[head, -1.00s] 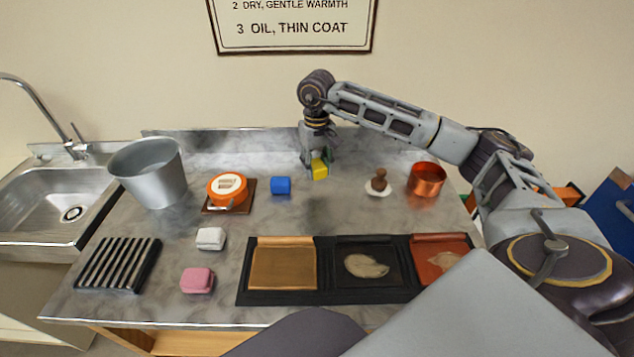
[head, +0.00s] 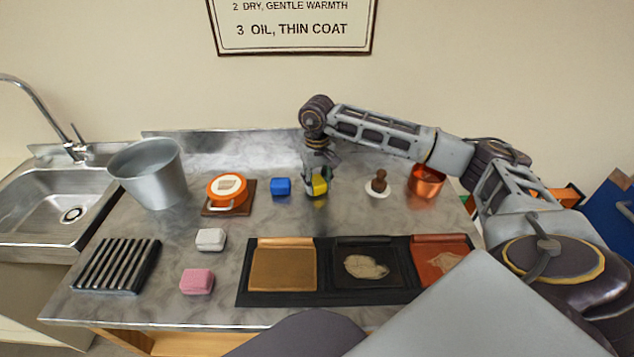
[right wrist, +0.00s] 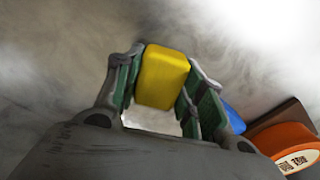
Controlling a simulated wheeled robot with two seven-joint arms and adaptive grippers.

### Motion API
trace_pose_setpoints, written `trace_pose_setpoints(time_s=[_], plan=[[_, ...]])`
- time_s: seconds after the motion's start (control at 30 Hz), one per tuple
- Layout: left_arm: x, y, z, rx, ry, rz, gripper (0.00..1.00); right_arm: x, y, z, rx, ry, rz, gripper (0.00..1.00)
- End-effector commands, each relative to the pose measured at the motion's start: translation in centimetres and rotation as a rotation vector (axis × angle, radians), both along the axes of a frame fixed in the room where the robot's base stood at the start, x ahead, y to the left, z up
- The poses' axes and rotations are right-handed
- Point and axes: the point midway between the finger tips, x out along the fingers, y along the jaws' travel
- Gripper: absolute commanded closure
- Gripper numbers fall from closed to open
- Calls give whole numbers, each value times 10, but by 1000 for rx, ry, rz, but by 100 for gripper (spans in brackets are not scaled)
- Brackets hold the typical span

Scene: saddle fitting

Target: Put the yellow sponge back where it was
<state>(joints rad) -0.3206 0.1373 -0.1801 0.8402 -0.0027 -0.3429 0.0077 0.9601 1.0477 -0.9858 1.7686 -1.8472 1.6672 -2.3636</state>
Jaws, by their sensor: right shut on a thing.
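The yellow sponge (head: 319,186) is between the fingers of my right gripper (head: 316,188), just right of the blue sponge (head: 281,186) on the counter. In the right wrist view the yellow sponge (right wrist: 163,77) is pinched between the two green-padded fingers. It is at or close to the counter surface; I cannot tell whether it touches. The blue sponge (right wrist: 234,118) also shows there, apart from the fingers. My left gripper is not in view.
An orange tin (head: 228,190) on a brown board, a grey bucket (head: 150,174), a brush (head: 379,182) on a white dish and a copper pot (head: 426,180) stand around. White (head: 211,239) and pink (head: 197,281) sponges, a black rack (head: 118,265) and a dark tray (head: 325,297) lie nearer the front.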

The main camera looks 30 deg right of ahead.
Motion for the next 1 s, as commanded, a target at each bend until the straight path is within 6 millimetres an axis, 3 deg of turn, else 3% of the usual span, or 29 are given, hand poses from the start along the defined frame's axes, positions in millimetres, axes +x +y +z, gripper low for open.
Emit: trace_pose_setpoints(time_s=[0.33,0.6,0.63,0.77,1.0], plan=[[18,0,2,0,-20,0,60,0,0,-3,1,-1,0,83],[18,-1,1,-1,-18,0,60,0,0,-5,1,-1,0,83],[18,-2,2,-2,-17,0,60,0,0,-5,1,-1,0,57],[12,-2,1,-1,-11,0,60,0,0,-5,1,-1,0,40],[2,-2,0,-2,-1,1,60,0,0,-5,1,-1,0,39]])
